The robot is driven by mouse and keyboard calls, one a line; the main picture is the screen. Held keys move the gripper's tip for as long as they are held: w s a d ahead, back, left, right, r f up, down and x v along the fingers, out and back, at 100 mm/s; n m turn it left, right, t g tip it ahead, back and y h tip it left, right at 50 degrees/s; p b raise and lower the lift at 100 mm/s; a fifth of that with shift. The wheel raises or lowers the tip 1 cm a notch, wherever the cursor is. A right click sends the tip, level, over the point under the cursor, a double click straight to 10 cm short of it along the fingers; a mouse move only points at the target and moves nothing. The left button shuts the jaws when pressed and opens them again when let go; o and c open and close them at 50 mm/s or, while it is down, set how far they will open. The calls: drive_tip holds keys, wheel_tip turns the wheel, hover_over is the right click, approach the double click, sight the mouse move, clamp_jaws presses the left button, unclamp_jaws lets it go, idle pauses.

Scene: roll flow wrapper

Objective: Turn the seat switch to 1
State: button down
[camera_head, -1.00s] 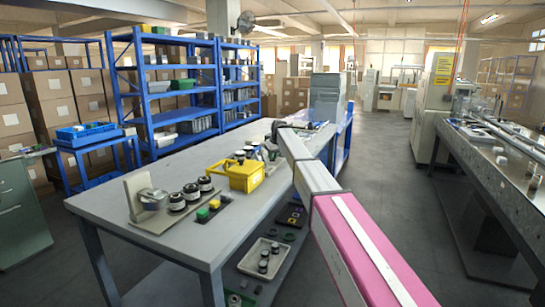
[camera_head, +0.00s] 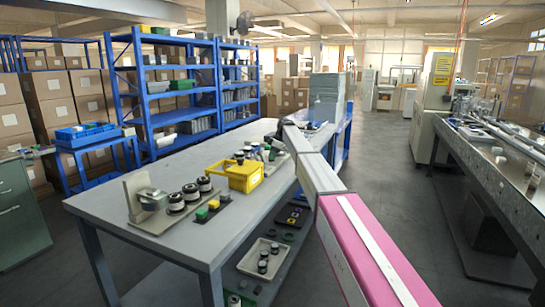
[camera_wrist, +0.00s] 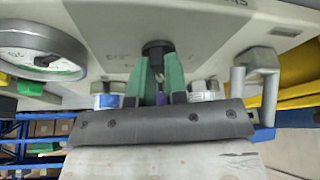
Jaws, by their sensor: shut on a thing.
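In the wrist view a black knob (camera_wrist: 157,47), which looks like the seat switch, sits on a pale panel (camera_wrist: 215,25) with small dark markings too blurred to read. My gripper (camera_wrist: 158,62) has two green fingers, one on each side of the knob, and is shut on it. The fingers hide the sides of the knob, and I cannot tell which mark it points to. In the head view the arm reaches away past the bench and the gripper cannot be made out.
Beside the knob are a round gauge (camera_wrist: 42,50) at left and a metal fitting (camera_wrist: 258,75) at right. In the head view a grey bench (camera_head: 110,205) carries a yellow box (camera_head: 242,176) and several dark cylinders. The aisle floor (camera_head: 385,165) is clear.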

drive_tip(key=n+g, duration=0.1)
drive_tip(key=n, duration=0.1)
drive_tip(key=n+g, duration=0.1)
drive_tip(key=n, duration=0.2)
drive_tip(key=shift+w+a+f+n+h, duration=0.1)
drive_tip(key=shift+w+f+n+h, duration=0.1)
drive_tip(key=shift+n+h, duration=0.1)
drive_tip(key=shift+s+n+g+h, duration=0.1)
drive_tip(key=shift+n+g+h, duration=0.25)
drive_tip(key=shift+n, duration=0.75)
drive_tip(key=shift+s+n+g+h, duration=0.15)
drive_tip(key=shift+n+g, duration=0.3)
drive_tip(key=shift+n, duration=0.65)
drive_tip(key=c, duration=1.1)
unclamp_jaws()
drive_tip(key=shift+c, duration=0.2)
drive_tip(key=shift+w, duration=0.1)
drive_tip(key=shift+w+r, duration=0.1)
drive_tip(key=shift+r, duration=0.05)
